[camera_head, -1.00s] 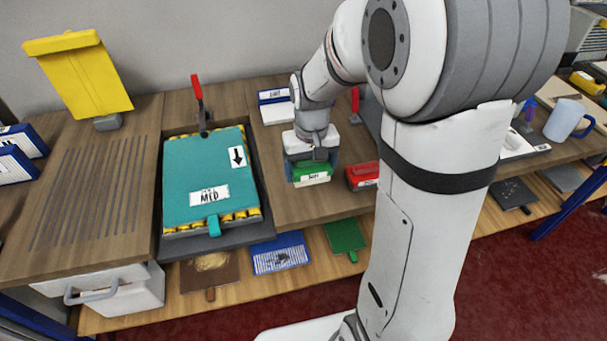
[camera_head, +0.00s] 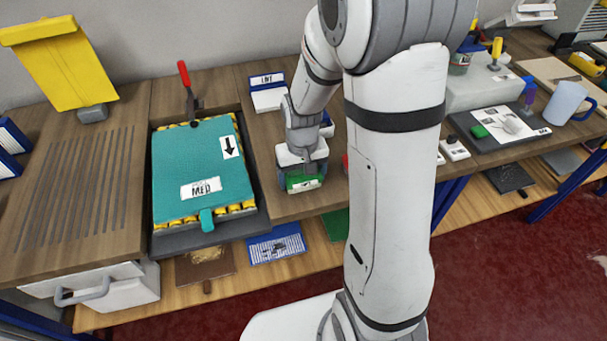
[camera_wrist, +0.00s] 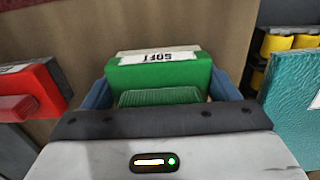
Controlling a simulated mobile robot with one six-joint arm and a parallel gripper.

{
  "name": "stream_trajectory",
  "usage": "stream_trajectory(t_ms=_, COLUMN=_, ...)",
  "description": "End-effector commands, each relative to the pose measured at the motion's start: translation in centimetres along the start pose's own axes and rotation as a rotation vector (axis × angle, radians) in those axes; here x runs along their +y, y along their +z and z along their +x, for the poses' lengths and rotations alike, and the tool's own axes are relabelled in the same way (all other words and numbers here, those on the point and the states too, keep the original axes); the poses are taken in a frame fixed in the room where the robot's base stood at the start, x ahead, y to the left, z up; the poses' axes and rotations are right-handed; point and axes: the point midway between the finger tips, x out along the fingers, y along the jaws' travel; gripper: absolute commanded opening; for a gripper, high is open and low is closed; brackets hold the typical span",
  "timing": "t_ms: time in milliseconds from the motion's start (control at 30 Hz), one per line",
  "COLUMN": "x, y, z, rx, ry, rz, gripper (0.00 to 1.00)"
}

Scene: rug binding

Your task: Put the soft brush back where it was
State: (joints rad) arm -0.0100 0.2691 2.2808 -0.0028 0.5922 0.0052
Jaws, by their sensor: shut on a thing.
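The soft brush is a green block with a white SOFT label (camera_head: 303,185); it also shows in the wrist view (camera_wrist: 160,75), label upside down. My gripper (camera_head: 302,176) points down and is shut on it, with blue fingers on both sides of the brush in the wrist view. The brush is over the wooden bench top (camera_head: 285,208), near its front edge and right of the teal MED pad (camera_head: 204,165). I cannot tell whether its underside touches the bench.
A red brush (camera_wrist: 32,90) lies beside the held brush, mostly hidden by my arm in the head view. A blue-and-white LINT item (camera_head: 268,92) is farther back. A red-handled clamp (camera_head: 186,85) stands behind the pad. Blue (camera_head: 277,247) and green (camera_head: 336,224) pieces lie on the lower shelf.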

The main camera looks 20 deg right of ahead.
Motion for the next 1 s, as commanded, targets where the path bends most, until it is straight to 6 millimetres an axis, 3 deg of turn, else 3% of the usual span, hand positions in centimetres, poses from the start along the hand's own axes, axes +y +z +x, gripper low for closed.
stream_trajectory(t_ms=467, x=0.1, y=0.0, z=0.9, rx=0.0, ry=0.0, rz=0.002, gripper=0.57)
stream_trajectory(t_ms=500, x=0.1, y=0.0, z=0.8, rx=0.0, ry=0.0, rz=0.002, gripper=0.84)
stream_trajectory(t_ms=600, x=0.1, y=0.1, z=0.8, rx=-0.003, ry=0.0, rz=0.002, gripper=0.92)
stream_trajectory(t_ms=700, x=0.1, y=0.1, z=0.9, rx=-0.005, ry=0.0, rz=0.002, gripper=1.0)
stream_trajectory(t_ms=867, x=0.1, y=0.2, z=0.8, rx=-0.008, ry=0.0, rz=0.002, gripper=1.0)
stream_trajectory(t_ms=1000, x=0.0, y=0.2, z=-0.5, rx=-0.005, ry=-0.001, rz=0.002, gripper=1.0)
